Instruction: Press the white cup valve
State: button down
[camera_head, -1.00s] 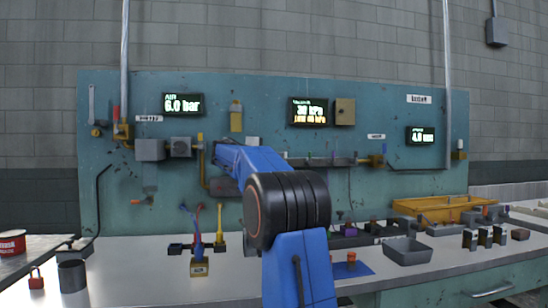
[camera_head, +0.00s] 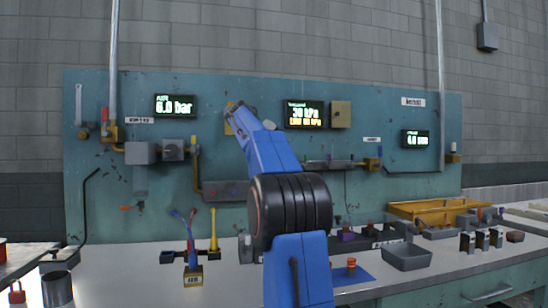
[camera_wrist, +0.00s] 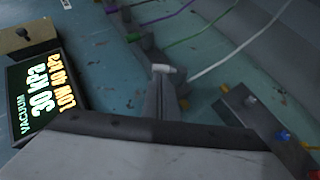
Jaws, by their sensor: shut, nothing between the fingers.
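In the wrist view my gripper (camera_wrist: 165,86) is shut, with nothing visible held between its narrow grey fingers. A small white piece (camera_wrist: 163,69), which looks like the white cup valve, shows right at the fingertips. I cannot tell whether they touch. A white tube (camera_wrist: 235,52) runs up and right from close beside it. In the head view my gripper is hidden by my blue arm, which reaches up in front of the teal panel (camera_head: 95,210); the white valve cannot be made out there.
The vacuum display (camera_wrist: 38,98) is left of the fingers in the wrist view. Purple and green tubes run above them. A rail with yellow, blue (camera_wrist: 251,100) and red knobs lies right. In the head view a grey bin (camera_head: 407,257) and yellow tray (camera_head: 440,208) stand on the bench.

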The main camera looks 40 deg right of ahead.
jog(key=shift+s+d+f+m+t+y, duration=0.2)
jog(key=shift+s+d+m+t+y, duration=0.25)
jog(key=shift+d+y, duration=0.4)
jog(key=shift+s+d+f+m+t+y, duration=0.15)
jog(key=shift+s+d+m+t+y, duration=0.35)
jog(key=shift+y, duration=0.65)
jog(key=shift+s+d+f+m+t+y, duration=0.2)
jog(key=shift+s+d+m+t+y, duration=0.2)
jog(key=shift+d+y, duration=0.5)
jog(key=shift+f, duration=0.1)
jog(key=shift+a, duration=0.1)
